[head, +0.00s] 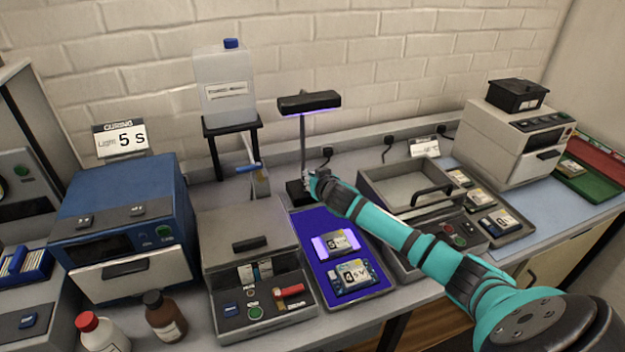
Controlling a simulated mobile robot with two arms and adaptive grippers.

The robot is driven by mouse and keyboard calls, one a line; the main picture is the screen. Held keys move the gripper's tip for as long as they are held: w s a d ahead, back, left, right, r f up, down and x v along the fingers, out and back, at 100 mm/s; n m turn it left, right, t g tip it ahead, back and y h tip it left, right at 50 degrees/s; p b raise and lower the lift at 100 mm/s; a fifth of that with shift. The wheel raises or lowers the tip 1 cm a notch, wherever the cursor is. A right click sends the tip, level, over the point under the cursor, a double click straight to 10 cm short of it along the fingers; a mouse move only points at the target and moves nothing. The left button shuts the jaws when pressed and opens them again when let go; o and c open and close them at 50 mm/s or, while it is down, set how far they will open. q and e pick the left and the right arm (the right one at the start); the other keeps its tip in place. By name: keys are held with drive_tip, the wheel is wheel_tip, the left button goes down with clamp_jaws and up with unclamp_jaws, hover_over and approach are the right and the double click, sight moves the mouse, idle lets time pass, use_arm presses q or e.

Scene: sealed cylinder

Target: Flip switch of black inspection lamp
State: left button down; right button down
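The black inspection lamp (310,102) stands at the back middle of the bench, with a thin post and a dark base (294,192). A violet glow shows along the underside of its head, and the tray below looks violet-blue. My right gripper (311,183) is at the foot of the lamp, at the right side of its base. It is small here, and I cannot tell whether its fingers are open or touch the lamp. The switch itself is not distinguishable, perhaps hidden by the gripper. My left gripper is out of view.
A violet-lit tray (378,291) in front of the lamp holds two labelled parts. A grey device (223,238) stands left of it, and an open-topped grey box (377,190) stands right, close to my teal arm. A water tank (223,82) on a black stand is behind left.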

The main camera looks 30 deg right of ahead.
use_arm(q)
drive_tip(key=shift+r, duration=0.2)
use_arm(e)
drive_tip(key=shift+s+f, duration=0.15)
drive_tip(key=shift+f, duration=0.6)
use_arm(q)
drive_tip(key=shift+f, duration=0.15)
use_arm(e)
drive_tip(key=shift+f, duration=0.1)
